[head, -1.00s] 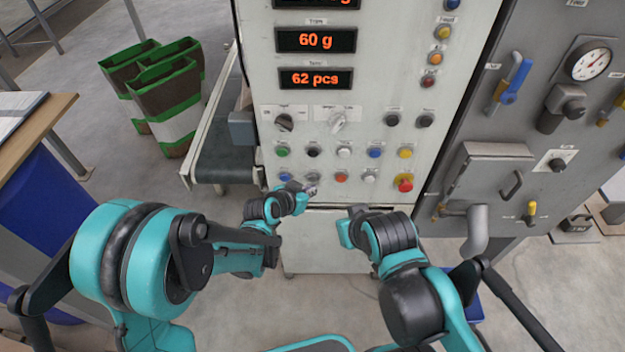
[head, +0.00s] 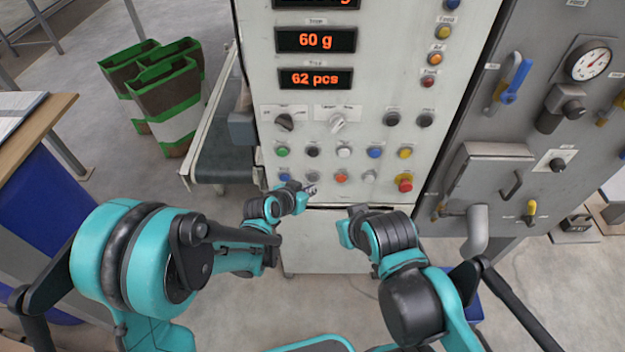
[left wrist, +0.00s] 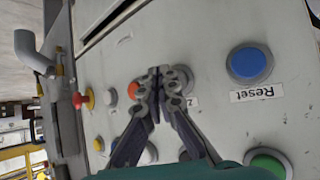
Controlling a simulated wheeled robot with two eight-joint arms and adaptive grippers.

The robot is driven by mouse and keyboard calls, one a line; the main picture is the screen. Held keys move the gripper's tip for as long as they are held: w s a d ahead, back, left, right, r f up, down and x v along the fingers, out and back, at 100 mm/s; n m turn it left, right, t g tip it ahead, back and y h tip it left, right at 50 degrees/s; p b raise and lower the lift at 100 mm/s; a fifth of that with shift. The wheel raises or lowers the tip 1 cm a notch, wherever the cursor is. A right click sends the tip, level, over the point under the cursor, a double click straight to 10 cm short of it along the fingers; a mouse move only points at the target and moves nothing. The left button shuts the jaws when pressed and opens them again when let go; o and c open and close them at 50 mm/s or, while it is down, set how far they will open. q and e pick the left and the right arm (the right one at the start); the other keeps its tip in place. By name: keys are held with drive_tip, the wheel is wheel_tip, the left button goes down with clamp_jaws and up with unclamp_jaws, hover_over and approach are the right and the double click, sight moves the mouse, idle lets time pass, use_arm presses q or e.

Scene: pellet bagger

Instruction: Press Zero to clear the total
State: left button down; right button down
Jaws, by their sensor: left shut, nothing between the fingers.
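The panel's bottom row holds a grey button (head: 312,178), just above my left gripper (head: 312,189) in the head view. In the left wrist view, my left gripper (left wrist: 164,72) is shut and empty, in front of the panel. Its fingers largely cover a grey button and a label starting with Z, so only parts show. I cannot tell whether the tips touch the button. The blue Reset button (left wrist: 248,63) and the orange button (left wrist: 133,90) lie on either side. The display (head: 315,78) reads 62 pcs. My right gripper's fingers do not show.
A red emergency button on yellow (head: 404,183) sits at the row's right end. More buttons, such as the green one (head: 282,152), form the row above. A conveyor (head: 222,160) runs left of the panel. A grey machine with a gauge (head: 591,64) stands right.

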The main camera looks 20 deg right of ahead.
use_arm(q)
drive_tip(key=shift+w, duration=0.15)
idle(0.3)
drive_tip(key=shift+w+d, duration=0.15)
drive_tip(key=shift+w, duration=0.15)
drive_tip(key=shift+w, duration=0.3)
idle(0.4)
drive_tip(key=shift+s, duration=0.15)
drive_tip(key=shift+s+b, duration=0.3)
drive_tip(key=shift+s, duration=0.3)
drive_tip(key=shift+s, duration=0.1)
drive_tip(key=shift+s+a+b, duration=0.15)
drive_tip(key=shift+s+a, duration=0.15)
drive_tip(key=shift+s, duration=0.65)
drive_tip(key=shift+s+a+b, duration=0.1)
drive_tip(key=shift+s+a, duration=0.25)
drive_tip(key=shift+s, duration=0.55)
drive_tip(key=shift+s+a+b, duration=0.15)
drive_tip(key=shift+s+a, duration=0.15)
drive_tip(key=shift+s, duration=0.65)
